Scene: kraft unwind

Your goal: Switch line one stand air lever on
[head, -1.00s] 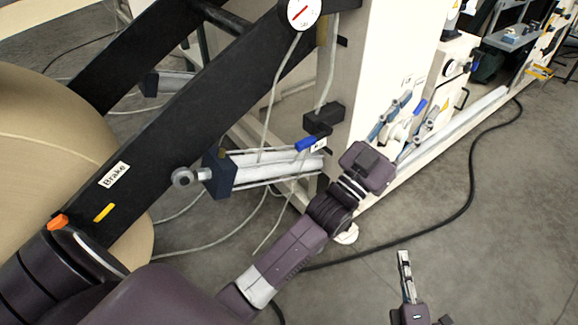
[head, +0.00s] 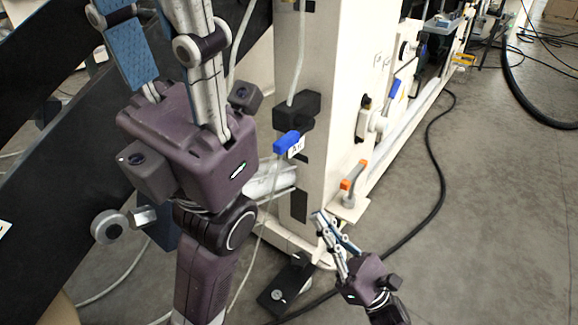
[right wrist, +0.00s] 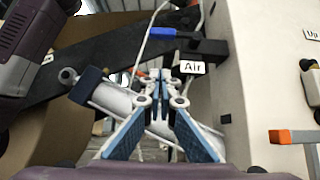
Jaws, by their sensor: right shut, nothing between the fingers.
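The blue air lever (head: 286,144) sticks out beside a white "Air" label (head: 297,148), below a black valve block (head: 296,112) on the cream stand post. In the right wrist view the lever (right wrist: 162,33) lies roughly level, left of the block and above the label (right wrist: 192,68). My right gripper (head: 321,216) is shut and empty, below and right of the lever; its fingertips (right wrist: 160,76) show below the lever in the wrist view, apart from it. My left gripper (head: 155,25) is large at upper left, fingers apart and pointing up, tips cut off by the frame.
The cream post (head: 334,110) stands right of the lever. A lever with orange ends (head: 353,176) and another blue handle (head: 394,89) sit on the machine side. A black cable (head: 440,175) crosses the floor. A dark roll arm (right wrist: 95,42) and pneumatic cylinder (right wrist: 115,98) lie behind my fingers.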

